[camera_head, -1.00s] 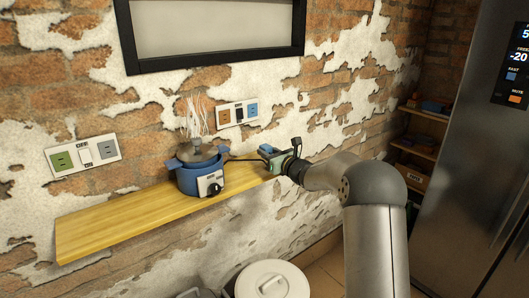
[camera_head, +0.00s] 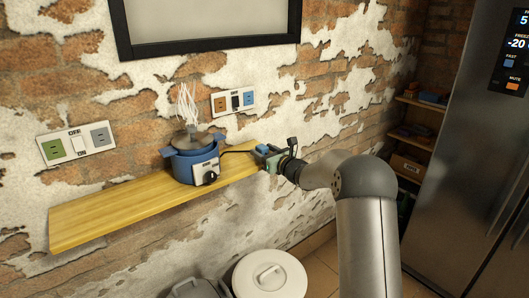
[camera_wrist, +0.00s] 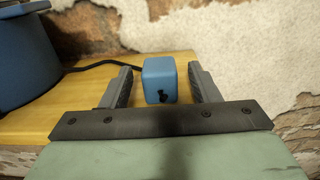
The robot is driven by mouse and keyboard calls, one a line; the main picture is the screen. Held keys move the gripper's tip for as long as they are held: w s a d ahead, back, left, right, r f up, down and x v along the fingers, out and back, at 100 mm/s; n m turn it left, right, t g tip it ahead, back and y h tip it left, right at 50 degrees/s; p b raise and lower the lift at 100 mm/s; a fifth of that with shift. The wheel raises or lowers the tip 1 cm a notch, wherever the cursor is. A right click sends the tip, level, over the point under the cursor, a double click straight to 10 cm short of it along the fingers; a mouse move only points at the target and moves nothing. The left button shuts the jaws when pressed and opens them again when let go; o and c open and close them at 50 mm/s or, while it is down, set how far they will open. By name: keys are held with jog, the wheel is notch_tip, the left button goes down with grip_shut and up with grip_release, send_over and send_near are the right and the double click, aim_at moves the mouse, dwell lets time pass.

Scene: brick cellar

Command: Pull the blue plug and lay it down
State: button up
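The blue plug (camera_wrist: 160,78) is a small rounded blue block with a dark mark on its near face. In the wrist view it sits between my two fingers, with a narrow gap on each side. My gripper (camera_wrist: 160,88) is open around it. In the head view the plug (camera_head: 262,149) and my gripper (camera_head: 268,156) are at the right end of the wooden shelf (camera_head: 110,211), apart from the wall sockets. The plug appears to be at shelf level; its underside is hidden. A black cord (camera_wrist: 95,65) runs from the blue pot (camera_head: 190,165) toward it.
A wall panel (camera_head: 233,102) has brown, black and blue sockets. Another panel (camera_head: 77,145) with a green socket is at left. White wisps rise above the lidded pot. The shelf's left part is bare. A white-lidded bin (camera_head: 268,277) stands below. A fridge (camera_head: 470,150) is at right.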

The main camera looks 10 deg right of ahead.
jog(key=v, duration=1.7)
jog(key=shift+s+b, duration=0.25)
jog(key=shift+b, duration=0.2)
